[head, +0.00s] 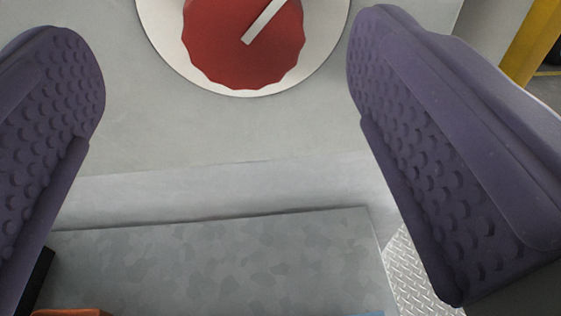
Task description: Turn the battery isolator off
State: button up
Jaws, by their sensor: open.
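The battery isolator is a red scalloped knob (228,52) on a pale round plate (168,48), at the top of the view and partly cut off by the upper edge. A white bar on the knob runs diagonally from its lower middle up to the right. No on or off marking shows. My gripper (228,90) is open, with purple studded finger pads wide apart at the left and right. The knob lies between and beyond the pads in the picture, and neither pad appears to touch it.
The plate sits on a grey panel (120,130). Below is a grey metal ledge (220,265), with orange (72,312) and blue (368,314) things barely showing at its lower edge. Diamond-plate floor (410,275) shows at lower right. A yellow post (530,42) stands at upper right.

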aim_at(244, 35)
jog(key=w, duration=0.2)
jog(key=w+b, duration=0.1)
jog(key=w, duration=0.1)
jog(key=w+f, duration=0.1)
jog(key=w, duration=0.1)
jog(key=shift+w+d+f, duration=0.1)
jog(key=shift+w+d, duration=0.15)
jog(key=shift+d, duration=0.1)
jog(key=c, duration=1)
